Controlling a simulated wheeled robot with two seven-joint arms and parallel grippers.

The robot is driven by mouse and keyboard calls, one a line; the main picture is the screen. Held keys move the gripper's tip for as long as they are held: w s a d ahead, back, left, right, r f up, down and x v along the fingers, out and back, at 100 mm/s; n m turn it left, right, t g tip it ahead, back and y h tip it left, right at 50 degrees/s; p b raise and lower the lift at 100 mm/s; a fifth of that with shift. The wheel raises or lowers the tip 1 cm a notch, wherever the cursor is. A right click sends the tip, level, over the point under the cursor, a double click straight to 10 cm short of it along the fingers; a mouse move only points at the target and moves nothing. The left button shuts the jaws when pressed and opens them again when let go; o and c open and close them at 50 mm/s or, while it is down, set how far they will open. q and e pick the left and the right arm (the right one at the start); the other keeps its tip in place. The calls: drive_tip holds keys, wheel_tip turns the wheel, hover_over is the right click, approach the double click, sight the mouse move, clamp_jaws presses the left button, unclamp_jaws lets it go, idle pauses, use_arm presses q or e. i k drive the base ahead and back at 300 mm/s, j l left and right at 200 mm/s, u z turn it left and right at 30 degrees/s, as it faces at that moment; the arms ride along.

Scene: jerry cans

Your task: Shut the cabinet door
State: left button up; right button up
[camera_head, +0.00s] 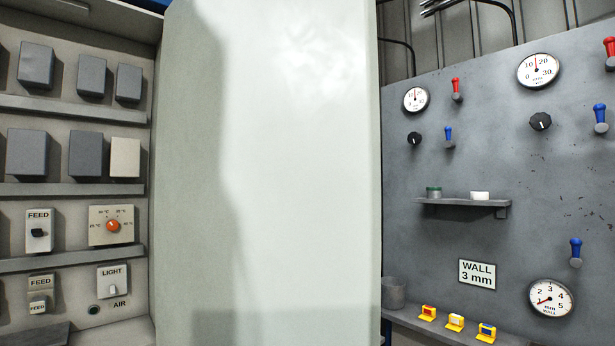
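The cabinet (75,190) is at the left, with its inside exposed. Its shelves hold grey blocks, a pale block and labelled switch boxes. The cabinet door (290,180) is a large pale, greenish-white panel that fills the middle of the view. It stands open beside the exposed cabinet inside. Its top and bottom run out of the frame, and no handle shows on the visible face. A shadow lies along its left part. Neither of my grippers is in view.
A grey panel (560,200) at the right carries round gauges, red and blue levers and black knobs. A small shelf (470,202) juts from it, holding a green-topped item and a white one.

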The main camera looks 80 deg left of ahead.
sight(267, 224)
drive_tip(key=i+l+u, duration=0.1)
drive_tip(key=i+u, duration=0.2)
drive_tip(key=i+l+u, duration=0.25)
drive_tip(key=i+u, duration=0.1)
drive_tip(key=u, duration=0.35)
drive_tip(key=i+u, duration=0.1)
drive_tip(key=u, duration=0.4)
drive_tip(key=i+u, duration=0.1)
drive_tip(key=u, duration=0.35)
drive_tip(key=i+u, duration=0.1)
drive_tip(key=u, duration=0.35)
drive_tip(key=i+l+u, duration=0.1)
drive_tip(key=u, duration=0.4)
drive_tip(key=l+u, duration=0.15)
drive_tip(key=u, duration=0.3)
drive_tip(key=i+l, duration=0.05)
